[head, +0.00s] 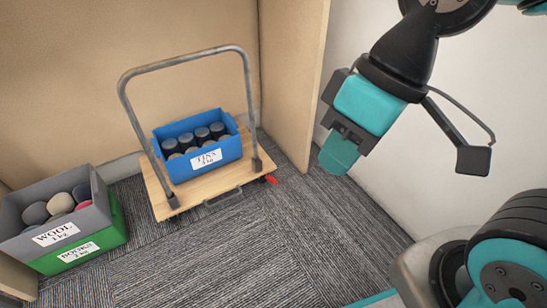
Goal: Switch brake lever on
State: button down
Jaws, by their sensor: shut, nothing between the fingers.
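A platform trolley with a light wooden deck (226,186) and a grey tubular push handle (133,118) stands on the carpet. A small red lever (271,180) sticks out low at the deck's near right corner, close to the foot of the handle. I take it for the brake lever; it is too small to tell its position. My gripper (338,158) is in the air to the right of and above the lever, apart from it. Its teal fingers are shut with nothing between them and point down and left.
A blue crate (186,168) labelled TINS, holding several dark cans, sits on the deck. A grey WOOL box (98,192) is stacked on a green BOOKS box (115,232) at left. A wooden partition (309,85) stands behind, right of the trolley. Carpet (290,245) in front is clear.

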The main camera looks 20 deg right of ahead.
aim_at(272, 180)
jog(key=u, duration=0.55)
jog(key=k, duration=0.65)
jog(key=u, duration=0.2)
jog(key=i, duration=0.8)
jog(key=z, duration=0.7)
jog(key=i, duration=0.45)
jog(key=z, duration=0.15)
